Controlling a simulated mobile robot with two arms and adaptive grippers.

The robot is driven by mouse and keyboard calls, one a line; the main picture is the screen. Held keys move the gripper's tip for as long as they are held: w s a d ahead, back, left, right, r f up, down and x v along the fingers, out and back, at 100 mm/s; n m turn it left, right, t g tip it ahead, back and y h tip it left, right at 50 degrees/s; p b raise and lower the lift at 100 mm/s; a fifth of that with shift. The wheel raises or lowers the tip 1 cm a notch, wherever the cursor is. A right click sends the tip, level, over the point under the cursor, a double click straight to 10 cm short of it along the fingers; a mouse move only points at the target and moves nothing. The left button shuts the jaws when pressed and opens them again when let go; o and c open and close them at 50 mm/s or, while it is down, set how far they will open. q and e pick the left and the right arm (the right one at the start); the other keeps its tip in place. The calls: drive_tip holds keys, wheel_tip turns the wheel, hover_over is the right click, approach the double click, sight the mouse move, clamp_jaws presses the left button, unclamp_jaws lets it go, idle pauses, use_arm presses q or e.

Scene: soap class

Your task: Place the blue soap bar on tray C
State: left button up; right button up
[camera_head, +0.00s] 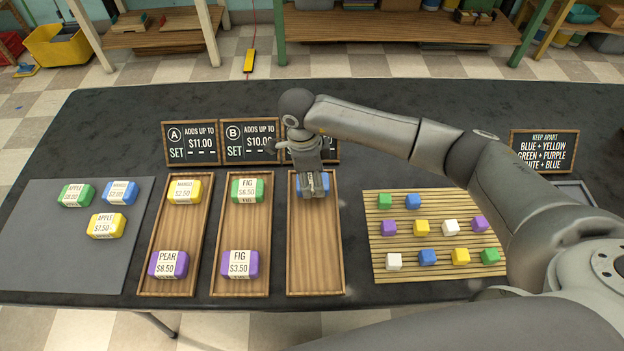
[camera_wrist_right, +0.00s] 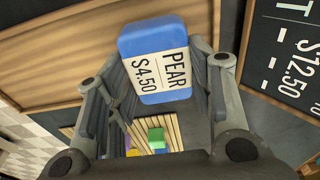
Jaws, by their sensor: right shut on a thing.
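A blue soap bar labelled PEAR $4.50 (camera_wrist_right: 155,50) is between the fingers of my right gripper (camera_head: 312,190), which is shut on it. In the head view only small blue edges of it show past the gripper. It is at the far end of the third tray from the left, tray C (camera_head: 315,255), whose near part is bare. I cannot tell whether the bar touches the tray. Another blue bar, labelled MANGO (camera_head: 121,191), lies on the grey mat (camera_head: 60,255) at the left. My left gripper is not in view.
Tray A (camera_head: 174,230) and tray B (camera_head: 240,225) each hold two bars. Signs (camera_head: 190,143) stand behind the trays; the third is partly hidden by my arm. A slatted mat (camera_head: 420,275) with several small coloured cubes lies right of tray C. A KEEP APART sign (camera_head: 543,151) stands farther right.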

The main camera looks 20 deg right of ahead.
drive_tip(key=shift+a+f, duration=0.1)
drive_tip(key=shift+f, duration=0.7)
drive_tip(key=shift+f, duration=0.2)
drive_tip(key=o, duration=1.2)
drive_tip(key=shift+c, duration=0.2)
drive_tip(key=shift+r, duration=0.1)
